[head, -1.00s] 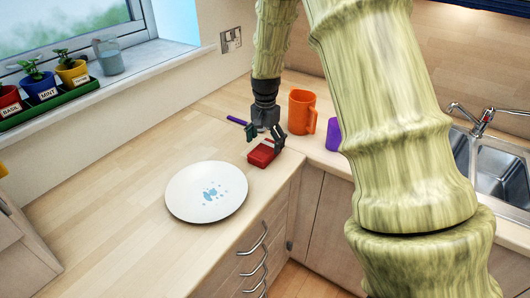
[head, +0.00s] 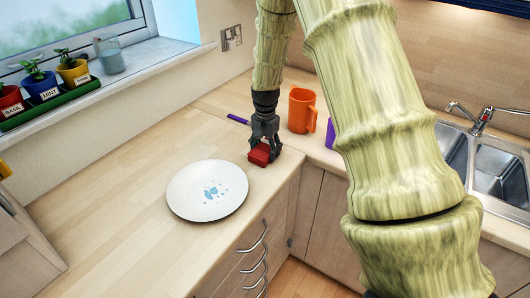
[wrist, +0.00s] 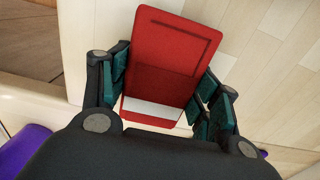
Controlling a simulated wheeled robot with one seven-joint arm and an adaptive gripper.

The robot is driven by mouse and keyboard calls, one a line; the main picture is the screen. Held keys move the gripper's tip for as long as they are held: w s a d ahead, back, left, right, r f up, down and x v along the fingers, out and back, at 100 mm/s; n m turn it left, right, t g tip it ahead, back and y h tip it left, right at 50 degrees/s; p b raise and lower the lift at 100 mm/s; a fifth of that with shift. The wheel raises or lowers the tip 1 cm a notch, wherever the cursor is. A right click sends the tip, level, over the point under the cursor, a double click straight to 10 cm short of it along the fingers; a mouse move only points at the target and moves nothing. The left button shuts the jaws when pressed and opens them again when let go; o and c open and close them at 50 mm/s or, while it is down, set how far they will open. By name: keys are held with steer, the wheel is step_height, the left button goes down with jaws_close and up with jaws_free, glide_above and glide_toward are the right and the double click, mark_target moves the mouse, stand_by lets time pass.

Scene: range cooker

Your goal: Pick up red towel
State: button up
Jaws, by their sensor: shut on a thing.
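The red towel (head: 259,155) is a small folded red block on the wooden counter near its front edge, to the right of a white plate. In the wrist view the red towel (wrist: 172,50) shows a stitched border and a white strip at its near end. My gripper (head: 264,146) points down over it. In the wrist view my gripper (wrist: 160,92) has a dark green-padded finger on each side of the towel, closed against its edges. The towel appears to rest on the counter; any gap beneath it cannot be seen.
A white plate (head: 207,190) with blue marks lies to the left of the towel. An orange mug (head: 301,110) stands behind and to the right, with a purple object (head: 331,133) beside it. A purple-handled item (head: 238,119) lies behind.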

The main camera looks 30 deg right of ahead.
mark_target(264, 150)
steer(key=shift+c, duration=0.2)
steer(key=shift+r+b, duration=0.4)
steer(key=shift+r, duration=0.2)
steer(key=shift+s+a+r+b, duration=0.2)
steer(key=shift+a+r+b, duration=0.1)
steer(key=shift+r, duration=0.25)
steer(key=shift+s+a+r+b, duration=0.15)
steer(key=shift+r+b, duration=0.15)
steer(key=shift+r, duration=0.25)
steer(key=s+a+b, duration=0.1)
steer(key=s+a, duration=0.2)
steer(key=a, duration=0.1)
steer(key=s+a+r+b, duration=0.1)
steer(key=s+a, duration=0.2)
steer(key=s+a+b, duration=0.1)
steer(key=s+a, duration=0.2)
steer(key=a, duration=0.1)
steer(key=shift+s+a+r, duration=0.15)
steer(key=shift+a+r, duration=0.15)
